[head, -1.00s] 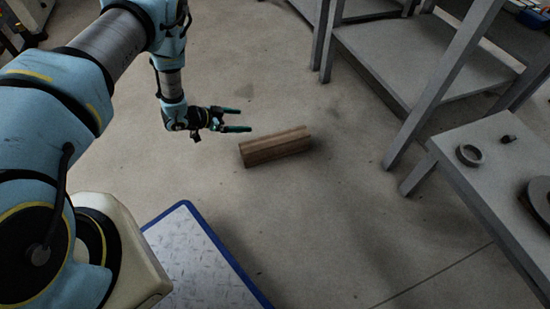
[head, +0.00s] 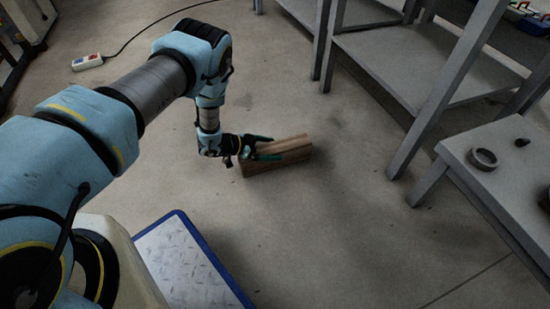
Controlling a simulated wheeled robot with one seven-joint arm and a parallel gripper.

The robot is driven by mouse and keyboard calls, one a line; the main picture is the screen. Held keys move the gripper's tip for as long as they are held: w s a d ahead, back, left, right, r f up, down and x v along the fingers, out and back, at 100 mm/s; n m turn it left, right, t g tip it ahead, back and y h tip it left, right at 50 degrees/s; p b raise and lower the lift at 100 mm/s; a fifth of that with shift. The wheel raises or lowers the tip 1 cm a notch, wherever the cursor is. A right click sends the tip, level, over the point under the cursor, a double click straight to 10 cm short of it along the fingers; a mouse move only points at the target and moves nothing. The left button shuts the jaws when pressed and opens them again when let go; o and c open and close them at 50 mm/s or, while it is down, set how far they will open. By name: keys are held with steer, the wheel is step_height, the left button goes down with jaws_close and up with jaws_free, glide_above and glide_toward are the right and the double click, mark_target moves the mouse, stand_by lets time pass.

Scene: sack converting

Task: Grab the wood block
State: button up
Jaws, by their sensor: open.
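The wood block (head: 288,152) is a long brown piece with a grooved look, lying on the concrete floor near the middle of the head view. My gripper (head: 270,147) is open, with its dark green-tipped fingers pointing right over the left part of the block. The fingers overlap the block in the picture and cover some of its left top. I cannot tell whether they touch it or are above it.
Grey metal tables (head: 400,60) stand at the upper right, and a low grey bench (head: 500,185) at the right carries a ring (head: 483,159). A white power strip (head: 87,62) with a black cable lies at the upper left. Floor below the block is clear.

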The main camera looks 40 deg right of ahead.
steer(key=shift+x, duration=0.95)
jaws_close()
